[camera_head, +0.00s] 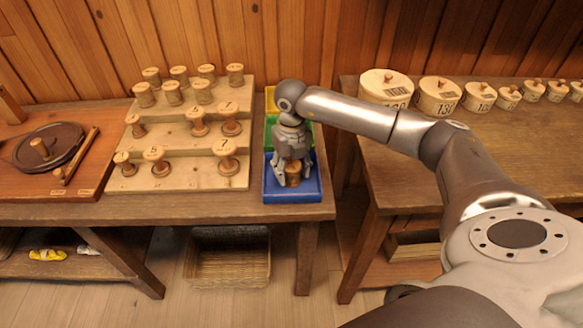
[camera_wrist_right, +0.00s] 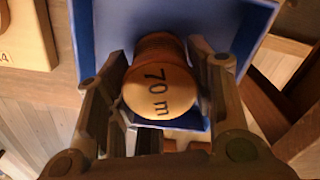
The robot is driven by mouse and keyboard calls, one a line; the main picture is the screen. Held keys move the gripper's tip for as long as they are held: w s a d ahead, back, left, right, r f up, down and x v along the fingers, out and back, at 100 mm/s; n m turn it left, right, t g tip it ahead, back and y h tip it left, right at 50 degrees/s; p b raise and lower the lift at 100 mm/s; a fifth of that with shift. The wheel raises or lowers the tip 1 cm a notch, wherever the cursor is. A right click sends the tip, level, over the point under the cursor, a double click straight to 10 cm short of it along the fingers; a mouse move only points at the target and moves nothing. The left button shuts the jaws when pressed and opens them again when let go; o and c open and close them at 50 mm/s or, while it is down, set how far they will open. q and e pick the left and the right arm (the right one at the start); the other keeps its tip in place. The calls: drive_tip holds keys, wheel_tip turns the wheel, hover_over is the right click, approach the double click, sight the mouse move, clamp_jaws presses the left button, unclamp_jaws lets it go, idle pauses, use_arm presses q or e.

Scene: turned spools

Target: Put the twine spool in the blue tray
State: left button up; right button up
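A wooden spool (camera_head: 292,174), lettered "70 m" on its end in the right wrist view (camera_wrist_right: 160,92), is at the blue tray (camera_head: 292,195). The tray's blue wall also shows behind it in the wrist view (camera_wrist_right: 84,40). My right gripper (camera_head: 292,168) points down over this tray, with one finger on each side of the spool, as in the wrist view (camera_wrist_right: 158,75). The fingers are close to the spool, but firm contact is unclear. Whether its base touches the tray floor is hidden. My left gripper is in neither view.
A green tray (camera_head: 271,130) and a yellow tray (camera_head: 270,98) stand behind the blue one. A stepped wooden rack (camera_head: 190,180) with several spools is to the left. Several lidded round boxes (camera_head: 437,97) line the right table. A gap separates the tables.

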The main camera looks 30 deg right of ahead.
sight(291, 164)
drive_tip(key=o, duration=0.4)
drive_tip(key=shift+r, duration=0.1)
drive_tip(key=shift+r, duration=0.25)
wheel_tip(291, 164, up, 12)
drive_tip(key=shift+f+b, duration=0.15)
drive_tip(key=shift+b, duration=0.4)
